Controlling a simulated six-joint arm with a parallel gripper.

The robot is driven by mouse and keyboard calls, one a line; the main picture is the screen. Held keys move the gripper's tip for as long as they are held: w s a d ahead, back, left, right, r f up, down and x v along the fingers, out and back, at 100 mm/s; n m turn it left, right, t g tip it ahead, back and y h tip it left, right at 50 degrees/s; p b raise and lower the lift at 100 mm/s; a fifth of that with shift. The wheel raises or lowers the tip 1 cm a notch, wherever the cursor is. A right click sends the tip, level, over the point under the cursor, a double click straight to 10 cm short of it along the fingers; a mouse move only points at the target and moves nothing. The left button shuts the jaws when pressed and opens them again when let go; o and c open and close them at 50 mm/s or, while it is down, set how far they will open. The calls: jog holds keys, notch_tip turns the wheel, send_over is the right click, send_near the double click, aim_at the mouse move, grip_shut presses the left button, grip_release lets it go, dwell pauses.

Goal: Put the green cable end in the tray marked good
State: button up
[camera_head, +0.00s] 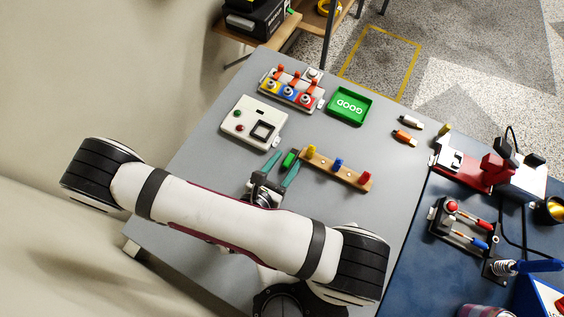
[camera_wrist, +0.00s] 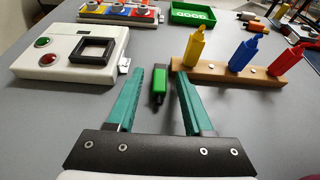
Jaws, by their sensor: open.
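The green cable end (camera_head: 289,158) lies on the grey table, a small green block with a dark end. In the wrist view the green cable end (camera_wrist: 158,86) shows between and a little beyond my fingers. My gripper (camera_head: 282,167) has teal fingers spread apart, with nothing held; it also shows in the wrist view (camera_wrist: 159,75). The green tray marked GOOD (camera_head: 333,117) sits farther back on the table and appears empty. The tray is also at the top of the wrist view (camera_wrist: 176,19).
A wooden rack (camera_head: 338,173) with yellow, blue and red pegs stands right of the green end. White (camera_head: 411,122) and orange (camera_head: 404,137) connectors lie at the right.

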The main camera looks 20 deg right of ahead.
jog(key=shift+m, duration=0.4)
jog(key=v, duration=0.6)
jog(key=shift+s+a+r, duration=0.15)
jog(key=shift+s+r, duration=0.05)
jog(key=shift+r, duration=0.2)
jog(key=s+d+r+m+g+y, duration=0.2)
jog(key=r+m+g, duration=0.4)
jog(key=m, duration=0.6)
jog(key=s+d+r+m+g+y, duration=0.3)
jog(key=s+r+m+g, duration=0.3)
jog(key=m, duration=0.7)
notch_tip(320, 180, up, 2)
jog(key=shift+r+g+y, duration=0.1)
jog(key=shift+g+y, duration=0.3)
jog(key=shift+y, duration=0.1)
jog(key=shift+o, duration=0.5)
jog(key=a+r+m+t+y, duration=0.1)
jog(key=m, duration=0.1)
jog(key=a+r+m+t+y, duration=0.1)
jog(key=r+m+y, duration=0.1)
jog(key=a+r+m+t+y, duration=0.1)
jog(key=m+y, duration=0.1)
jog(key=shift+w+a+r+m, duration=0.1)
jog(key=shift+a+r+m, duration=0.25)
jog(key=shift+m, duration=0.05)
